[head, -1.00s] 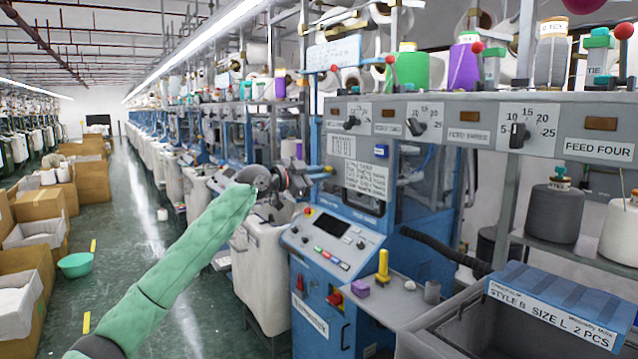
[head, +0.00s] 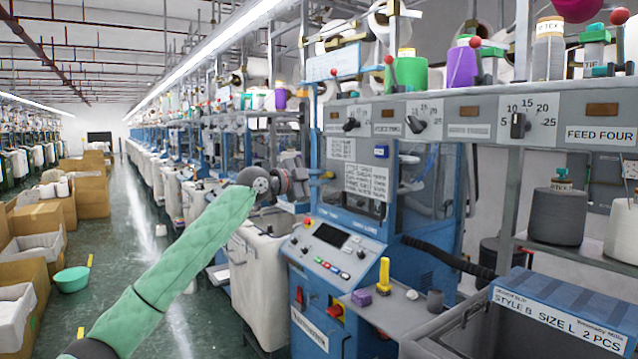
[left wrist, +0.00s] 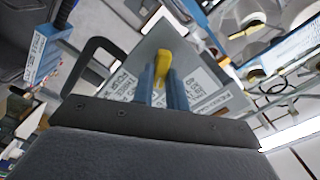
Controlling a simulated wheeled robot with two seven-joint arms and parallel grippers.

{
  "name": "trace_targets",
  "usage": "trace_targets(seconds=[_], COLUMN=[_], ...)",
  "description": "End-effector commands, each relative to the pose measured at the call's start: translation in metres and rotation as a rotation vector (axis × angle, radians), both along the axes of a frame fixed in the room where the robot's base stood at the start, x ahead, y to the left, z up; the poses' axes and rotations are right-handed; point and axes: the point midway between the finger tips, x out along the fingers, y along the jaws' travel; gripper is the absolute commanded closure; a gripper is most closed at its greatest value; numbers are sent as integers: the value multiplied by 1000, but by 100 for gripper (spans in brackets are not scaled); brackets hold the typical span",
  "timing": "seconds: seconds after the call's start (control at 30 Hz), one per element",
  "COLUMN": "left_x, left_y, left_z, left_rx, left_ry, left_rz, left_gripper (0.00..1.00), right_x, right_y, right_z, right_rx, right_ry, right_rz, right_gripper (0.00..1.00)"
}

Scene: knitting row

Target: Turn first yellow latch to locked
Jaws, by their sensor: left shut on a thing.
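The yellow latch (left wrist: 163,64) stands out from a grey plate with printed labels (left wrist: 203,88) in the left wrist view. My left gripper (left wrist: 164,82) has its two blue fingers on either side of the latch and is shut on it. In the head view the left gripper (head: 318,176) reaches the left side of the blue knitting machine (head: 375,230), where a small yellow bit of the latch (head: 329,174) shows. The wrist hides most of that spot, and I cannot read the latch's angle against the labels. My right gripper is not in view.
A control panel (head: 333,247) with buttons sits below the gripper. A side shelf (head: 398,310) holds an upright yellow tool (head: 384,274) and a purple block (head: 361,297). A grey bin (head: 462,338) stands at the right.

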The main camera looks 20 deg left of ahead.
Motion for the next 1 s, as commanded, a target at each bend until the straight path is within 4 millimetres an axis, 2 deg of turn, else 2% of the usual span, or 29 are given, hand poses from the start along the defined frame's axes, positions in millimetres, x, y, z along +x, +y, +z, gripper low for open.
trace_targets(seconds=[0.2,0.5,1.0], left_x=[0,0,0], left_y=[0,-1,-1], left_z=[-3,-3,-4], left_rx=[121,305,440], left_ry=[-95,-238,-341], left_rz=[0,0,-1], left_gripper=[100,100,100], right_x=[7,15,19], right_y=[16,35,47], right_z=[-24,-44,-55], right_rx=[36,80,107], right_ry=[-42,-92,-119], right_rz=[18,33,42], right_gripper=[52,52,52])
